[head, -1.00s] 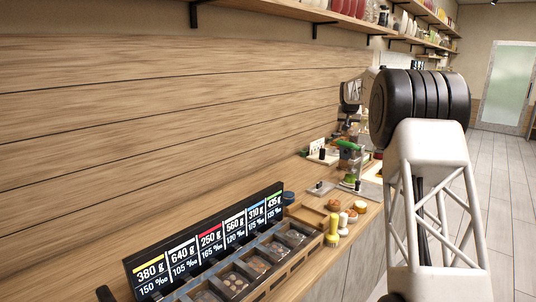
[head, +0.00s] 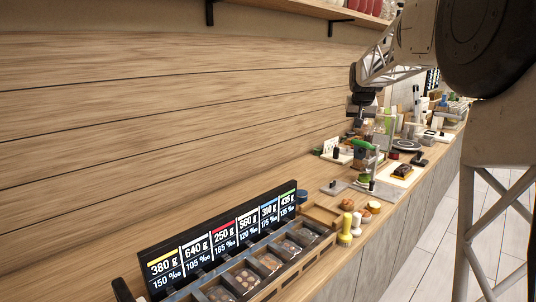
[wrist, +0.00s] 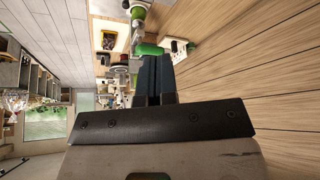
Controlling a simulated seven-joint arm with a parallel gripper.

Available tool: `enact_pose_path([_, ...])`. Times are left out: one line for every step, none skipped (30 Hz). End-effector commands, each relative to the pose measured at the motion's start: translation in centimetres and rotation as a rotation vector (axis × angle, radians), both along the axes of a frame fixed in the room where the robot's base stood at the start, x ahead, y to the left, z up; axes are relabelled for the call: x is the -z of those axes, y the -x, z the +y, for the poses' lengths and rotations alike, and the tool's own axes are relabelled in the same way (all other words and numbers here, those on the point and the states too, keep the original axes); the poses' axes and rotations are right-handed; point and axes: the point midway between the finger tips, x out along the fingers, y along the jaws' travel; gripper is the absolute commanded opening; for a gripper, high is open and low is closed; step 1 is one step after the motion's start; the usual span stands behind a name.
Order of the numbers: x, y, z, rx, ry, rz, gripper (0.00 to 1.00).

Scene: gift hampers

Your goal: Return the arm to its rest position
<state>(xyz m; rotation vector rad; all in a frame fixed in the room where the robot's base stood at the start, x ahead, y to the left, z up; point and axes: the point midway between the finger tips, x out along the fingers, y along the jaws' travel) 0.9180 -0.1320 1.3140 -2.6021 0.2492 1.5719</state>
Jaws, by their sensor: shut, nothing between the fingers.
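My gripper (head: 362,104) shows in the head view at the end of my white lattice arm, above the far part of the counter and in front of the plank wall. In the wrist view my gripper (wrist: 156,75) points toward the counter, its two dark fingers together with nothing between them. No object hangs from it. The large dark joint and white lattice of my own arm fill the right side of the head view and hide part of the room.
A compartment tray (head: 262,268) with a weight display (head: 222,240) stands at the near counter end. Yellow and white stamps (head: 346,228) stand beside it. A green-handled device (head: 364,148), a board with a dark item (head: 402,172) and a dark round plate (head: 406,145) lie farther back. Wall shelf (head: 300,12) above.

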Motion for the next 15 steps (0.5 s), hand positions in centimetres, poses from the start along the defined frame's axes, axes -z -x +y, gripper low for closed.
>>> enact_pose_path([-0.3, 1.6, 0.5, -0.004, -0.001, 0.005, 0.0])
enact_pose_path([-0.3, 2.3, 0.8, -0.007, -0.002, 0.009, 0.0])
enact_pose_path([-0.4, 3.5, 1.2, -0.01, -0.002, 0.013, 0.0])
enact_pose_path([-0.4, 4.3, 1.4, -0.012, -0.002, 0.017, 0.0])
enact_pose_path([-0.4, 5.1, 1.7, -0.014, -0.003, 0.02, 0.0])
enact_pose_path([-0.4, 6.2, 2.1, -0.017, -0.003, 0.024, 0.0])
enact_pose_path([-0.4, 7.0, 2.3, -0.019, -0.004, 0.028, 0.0])
enact_pose_path([-0.4, 7.9, 2.6, -0.022, -0.004, 0.031, 0.0])
enact_pose_path([-0.4, 8.9, 3.0, -0.025, -0.005, 0.036, 0.0])
enact_pose_path([-0.4, 9.8, 3.3, -0.027, -0.005, 0.039, 0.0])
enact_pose_path([-0.3, 10.6, 3.5, -0.03, -0.006, 0.043, 0.0])
enact_pose_path([-0.2, 11.8, 3.8, -0.034, -0.007, 0.048, 0.0])
enact_pose_path([-0.2, 12.6, 4.1, -0.036, -0.007, 0.051, 0.0])
enact_pose_path([-0.1, 13.4, 4.3, -0.038, -0.007, 0.055, 0.0])
enact_pose_path([0.0, 14.6, 4.6, -0.04, -0.009, 0.059, 0.0])
